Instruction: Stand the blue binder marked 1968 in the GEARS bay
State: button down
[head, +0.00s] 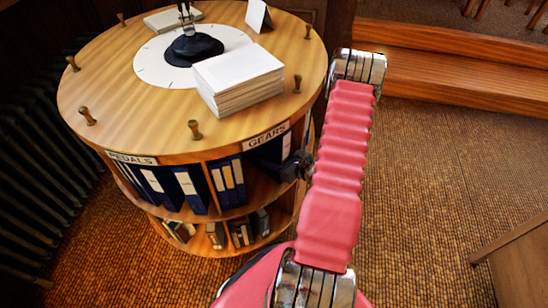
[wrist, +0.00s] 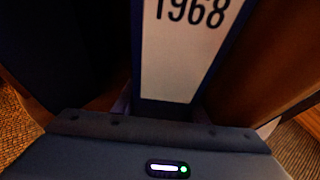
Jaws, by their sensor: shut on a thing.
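A blue binder marked 1968 (wrist: 185,55) fills the middle of the wrist view, its white label upright and close to the camera. My gripper (wrist: 165,115) is shut on its lower part. In the head view my gripper (head: 298,165) is at the mouth of the GEARS bay, just below the GEARS sign (head: 267,136) on the round stand. A blue form with a pale label (head: 286,145) shows in that bay beside my gripper, partly hidden by it. I cannot tell how deep the binder sits or whether it touches the shelf (head: 263,190).
Blue binders (head: 188,188) fill the PEDALS bay at the left. A brown wooden panel (wrist: 265,60) is close on the binder's right in the wrist view; a dark surface (wrist: 60,50) lies on its left. A paper stack (head: 238,80) lies on the round top (head: 115,95).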

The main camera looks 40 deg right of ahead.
jog(key=c, duration=1.1)
grip_release()
jog(key=v, duration=1.2)
jog(key=shift+s+a, duration=0.1)
